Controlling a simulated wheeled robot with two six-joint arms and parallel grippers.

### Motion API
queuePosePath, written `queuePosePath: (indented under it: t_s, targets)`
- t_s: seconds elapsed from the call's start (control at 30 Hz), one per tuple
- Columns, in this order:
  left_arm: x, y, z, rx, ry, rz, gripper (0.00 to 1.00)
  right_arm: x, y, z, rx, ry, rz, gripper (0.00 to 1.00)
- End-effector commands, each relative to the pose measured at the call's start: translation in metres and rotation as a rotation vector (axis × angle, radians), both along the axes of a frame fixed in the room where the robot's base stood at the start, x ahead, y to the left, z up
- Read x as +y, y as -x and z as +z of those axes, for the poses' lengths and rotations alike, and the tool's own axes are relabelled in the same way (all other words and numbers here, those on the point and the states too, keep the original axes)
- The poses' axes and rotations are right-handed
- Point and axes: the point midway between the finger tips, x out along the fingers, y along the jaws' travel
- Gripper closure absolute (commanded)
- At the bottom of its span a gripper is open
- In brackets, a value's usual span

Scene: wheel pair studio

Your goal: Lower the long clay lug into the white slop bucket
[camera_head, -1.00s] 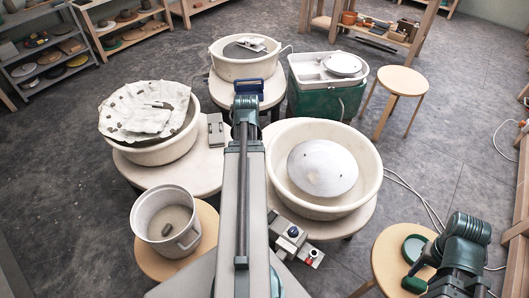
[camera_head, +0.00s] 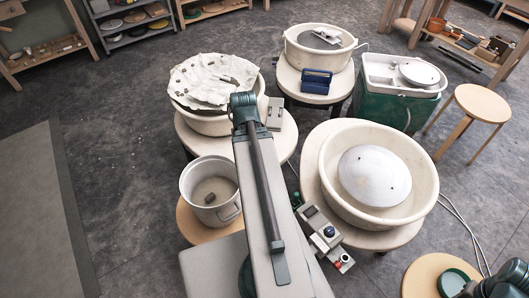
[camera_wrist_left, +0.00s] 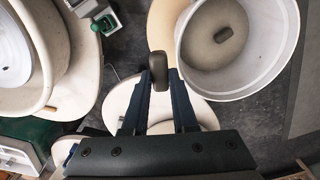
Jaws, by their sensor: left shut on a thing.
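The white slop bucket (camera_head: 229,211) stands on a low wooden stool left of my left arm in the head view. Its open mouth also shows at the upper right of the left wrist view (camera_wrist_left: 290,62). A small dark lump (camera_head: 209,198) lies inside on its greyish contents, and it shows in the wrist view too (camera_wrist_left: 222,35). My left gripper (camera_wrist_left: 160,80) is shut on a dark grey clay lug (camera_wrist_left: 157,66). In the wrist view the held lug appears left of the bucket's rim, apart from it. The head view does not show the left gripper. My right gripper is out of view.
A large wheel basin (camera_head: 330,190) with a grey disc stands right of my arm, with a control box (camera_head: 322,232) beside it. A cloth-covered basin (camera_head: 215,80) stands behind the bucket. A wooden stool (camera_head: 425,272) is at lower right.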

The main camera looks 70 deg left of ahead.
Motion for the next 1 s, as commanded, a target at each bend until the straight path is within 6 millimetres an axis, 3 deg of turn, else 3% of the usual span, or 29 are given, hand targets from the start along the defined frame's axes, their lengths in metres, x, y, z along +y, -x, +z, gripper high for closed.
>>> queuePosePath:
  t_s: [0.5, 0.7, 1.0]
  targets:
    - [0.022, 0.091, -0.006, 0.000, 0.000, 0.004, 1.00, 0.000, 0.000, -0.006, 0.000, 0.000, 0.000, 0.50]
    - [0.026, 0.109, -0.007, 0.000, 0.000, 0.002, 1.00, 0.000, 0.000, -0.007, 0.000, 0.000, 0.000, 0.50]
    - [0.027, 0.115, -0.008, 0.000, 0.000, 0.000, 1.00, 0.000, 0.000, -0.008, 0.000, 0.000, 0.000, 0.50]
